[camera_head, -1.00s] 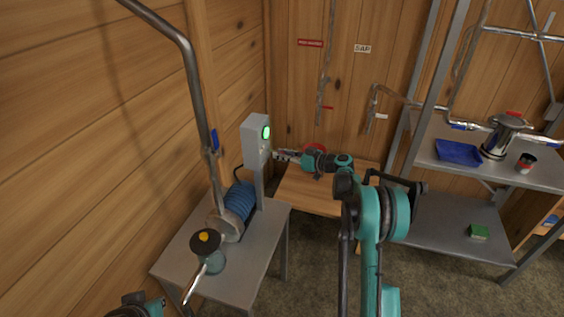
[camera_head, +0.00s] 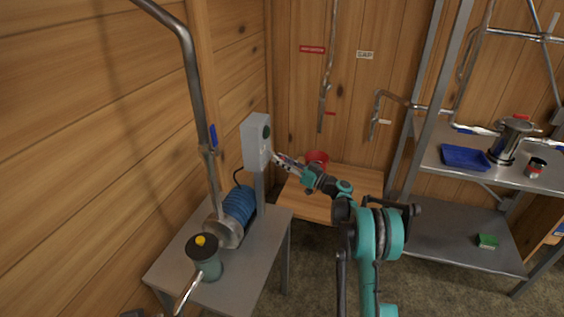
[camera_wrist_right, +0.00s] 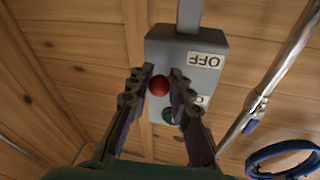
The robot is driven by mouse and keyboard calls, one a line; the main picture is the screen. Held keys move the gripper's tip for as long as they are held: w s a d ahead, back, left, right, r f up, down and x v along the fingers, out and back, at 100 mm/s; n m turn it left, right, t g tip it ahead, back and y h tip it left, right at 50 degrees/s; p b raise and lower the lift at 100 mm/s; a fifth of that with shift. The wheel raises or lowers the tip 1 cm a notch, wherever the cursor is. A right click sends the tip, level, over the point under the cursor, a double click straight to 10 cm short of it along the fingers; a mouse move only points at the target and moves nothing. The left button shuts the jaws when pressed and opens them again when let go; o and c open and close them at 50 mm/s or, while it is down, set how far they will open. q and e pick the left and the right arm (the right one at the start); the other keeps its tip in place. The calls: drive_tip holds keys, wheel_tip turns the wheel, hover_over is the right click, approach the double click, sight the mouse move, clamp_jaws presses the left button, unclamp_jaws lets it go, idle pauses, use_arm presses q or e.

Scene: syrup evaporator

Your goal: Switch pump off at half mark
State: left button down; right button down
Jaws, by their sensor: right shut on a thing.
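The grey switch box (camera_head: 254,145) stands on a post behind the pump, and its round lamp (camera_head: 266,131) is dark. The blue ribbed pump motor (camera_head: 239,204) sits on the grey table. My right gripper (camera_head: 277,158) is at the front of the box. In the right wrist view the box (camera_wrist_right: 190,48) appears upside down with an OFF label (camera_wrist_right: 204,61). There my right gripper (camera_wrist_right: 159,76) has its fingers on both sides of a red knob (camera_wrist_right: 159,86), shut on it. A dark green lamp (camera_wrist_right: 169,115) shows beyond it. My left gripper is not in view.
A red bowl (camera_head: 317,159) is on the wooden table behind my right arm. A metal shelf at right holds a blue tray (camera_head: 464,157) and a steel pot (camera_head: 510,140).

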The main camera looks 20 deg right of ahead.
drive_tip(key=c, duration=1.3)
unclamp_jaws()
drive_tip(key=shift+c, duration=0.2)
drive_tip(key=v, duration=1.2)
drive_tip(key=shift+f, duration=0.1)
